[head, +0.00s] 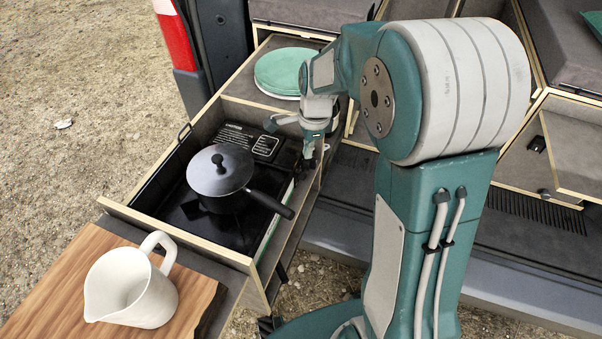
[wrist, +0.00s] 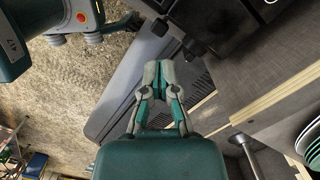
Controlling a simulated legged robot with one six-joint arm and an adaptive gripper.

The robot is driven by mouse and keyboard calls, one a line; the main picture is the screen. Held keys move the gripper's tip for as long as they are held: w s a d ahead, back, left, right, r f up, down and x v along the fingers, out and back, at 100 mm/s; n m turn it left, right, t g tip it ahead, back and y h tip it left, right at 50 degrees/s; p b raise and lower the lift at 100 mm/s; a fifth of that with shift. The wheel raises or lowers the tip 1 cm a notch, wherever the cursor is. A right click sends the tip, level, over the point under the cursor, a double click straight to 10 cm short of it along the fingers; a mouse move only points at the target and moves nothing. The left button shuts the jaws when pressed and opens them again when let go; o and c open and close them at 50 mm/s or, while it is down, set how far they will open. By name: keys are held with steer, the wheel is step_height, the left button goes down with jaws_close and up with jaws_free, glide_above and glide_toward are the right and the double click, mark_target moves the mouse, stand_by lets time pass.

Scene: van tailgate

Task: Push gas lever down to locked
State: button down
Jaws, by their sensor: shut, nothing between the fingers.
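A black camping stove (head: 181,213) sits in the pulled-out wooden drawer, with a dark lidded pot (head: 220,172) on it. A black panel with white print (head: 250,141) lies at its back. My gripper (head: 309,161) points down at the stove's right rear corner, by the drawer's right wall. In the wrist view my gripper (wrist: 160,72) has its grey fingertips together with nothing held. Black stove parts with a dark knob-like piece (wrist: 198,50) show just right of the fingertips. I cannot clearly make out the gas lever or its position, nor tell whether the fingers touch anything.
The pot's handle (head: 271,203) sticks out toward the drawer's right wall. Green plates (head: 285,71) are stacked behind the stove. A white jug (head: 131,288) stands on a wooden board (head: 50,290) in front. Sandy ground lies open at left.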

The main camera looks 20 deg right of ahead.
mark_target(305, 173)
steer(key=shift+d, duration=0.15)
steer(key=f, duration=0.3)
steer(key=a+f, duration=0.1)
steer(key=f, duration=0.1)
steer(key=shift+f, duration=1.9)
steer(key=d, duration=0.1)
steer(key=d+r, duration=0.1)
steer(key=d, duration=0.1)
steer(key=shift+r, duration=0.1)
steer(key=shift+r, duration=0.1)
